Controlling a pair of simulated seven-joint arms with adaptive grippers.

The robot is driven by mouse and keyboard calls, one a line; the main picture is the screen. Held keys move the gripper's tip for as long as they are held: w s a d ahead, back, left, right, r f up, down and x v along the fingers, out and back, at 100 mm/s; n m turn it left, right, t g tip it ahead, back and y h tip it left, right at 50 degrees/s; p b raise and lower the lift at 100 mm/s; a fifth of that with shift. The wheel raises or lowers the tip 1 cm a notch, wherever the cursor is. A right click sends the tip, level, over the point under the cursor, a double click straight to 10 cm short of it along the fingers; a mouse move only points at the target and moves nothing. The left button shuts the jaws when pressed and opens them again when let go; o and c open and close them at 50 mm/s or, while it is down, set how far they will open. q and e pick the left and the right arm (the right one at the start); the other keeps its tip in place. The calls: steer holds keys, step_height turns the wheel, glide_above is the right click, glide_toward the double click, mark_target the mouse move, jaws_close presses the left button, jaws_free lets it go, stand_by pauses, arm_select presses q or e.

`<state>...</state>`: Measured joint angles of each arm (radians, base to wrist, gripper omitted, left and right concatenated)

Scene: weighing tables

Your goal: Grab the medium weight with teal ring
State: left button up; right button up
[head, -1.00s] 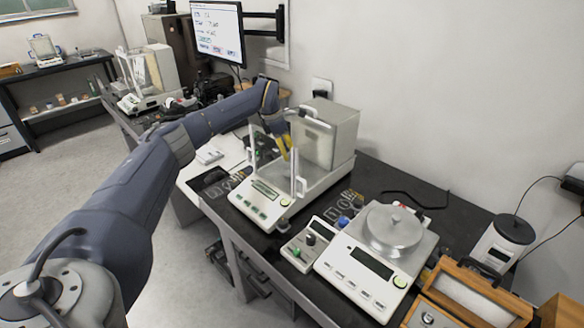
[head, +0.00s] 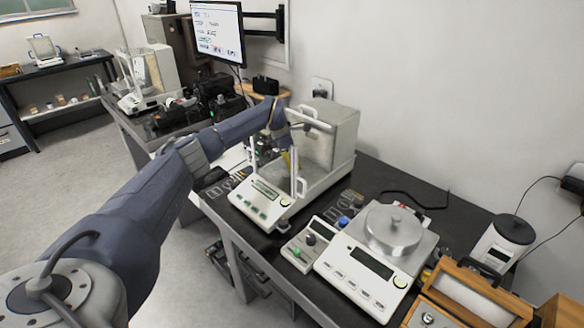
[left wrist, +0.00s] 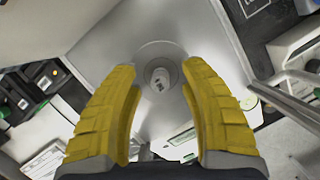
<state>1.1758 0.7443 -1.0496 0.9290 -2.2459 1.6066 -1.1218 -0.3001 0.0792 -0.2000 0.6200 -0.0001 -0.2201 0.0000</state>
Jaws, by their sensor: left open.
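A small silvery weight (left wrist: 160,77) stands on the round pan (left wrist: 147,55) of the shielded balance in the left wrist view. I cannot make out a teal ring on it. My left gripper (left wrist: 161,75) is open, its two yellow fingers spread on either side of the weight in the picture, with gaps on both sides. In the head view the left gripper (head: 288,160) is at the open weighing space of the shielded balance (head: 262,208), and the weight is hidden there. My right gripper is not in view.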

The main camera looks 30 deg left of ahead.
arm_select(q)
steer(key=shift+c, duration=0.3)
jaws_close()
steer(key=shift+r, duration=0.15)
stand_by(0.3)
